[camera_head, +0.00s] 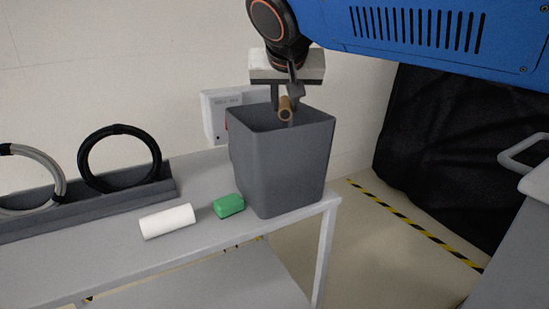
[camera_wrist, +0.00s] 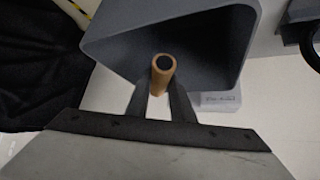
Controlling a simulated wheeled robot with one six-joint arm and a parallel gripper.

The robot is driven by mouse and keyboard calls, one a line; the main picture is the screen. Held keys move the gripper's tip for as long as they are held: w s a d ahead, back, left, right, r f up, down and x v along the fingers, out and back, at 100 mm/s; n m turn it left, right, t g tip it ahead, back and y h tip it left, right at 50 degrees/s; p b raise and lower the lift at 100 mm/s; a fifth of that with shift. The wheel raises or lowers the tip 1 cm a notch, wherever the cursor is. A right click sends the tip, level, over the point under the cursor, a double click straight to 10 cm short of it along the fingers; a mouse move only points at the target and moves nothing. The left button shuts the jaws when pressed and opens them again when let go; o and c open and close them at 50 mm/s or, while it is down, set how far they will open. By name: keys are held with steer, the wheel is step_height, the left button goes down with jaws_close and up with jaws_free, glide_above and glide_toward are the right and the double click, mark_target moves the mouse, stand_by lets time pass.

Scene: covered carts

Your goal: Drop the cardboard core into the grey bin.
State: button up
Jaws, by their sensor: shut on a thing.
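The cardboard core (camera_head: 285,108) is a short brown tube. My gripper (camera_head: 286,97) is shut on it and holds it at the mouth of the grey bin (camera_head: 284,165). The grey bin stands upright at the right end of the table. In the wrist view the core (camera_wrist: 162,75) sits between the two fingers of my gripper (camera_wrist: 162,88), its open end facing the camera. The bin's opening (camera_wrist: 240,60) lies behind it in that view. The bin's floor is dark, and I cannot tell what is inside.
A white roll (camera_head: 167,221) and a green block (camera_head: 228,206) lie on the table (camera_head: 120,258) left of the bin. A grey rack (camera_head: 120,200) holds a black ring (camera_head: 119,160) and a grey ring. A white wall box (camera_head: 222,112) is behind the bin. A black cover hangs at right.

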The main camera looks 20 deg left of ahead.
steer(key=o, duration=1.1)
steer(key=v, duration=1.7)
steer(key=shift+s+r, duration=0.1)
steer(key=shift+r, duration=0.15)
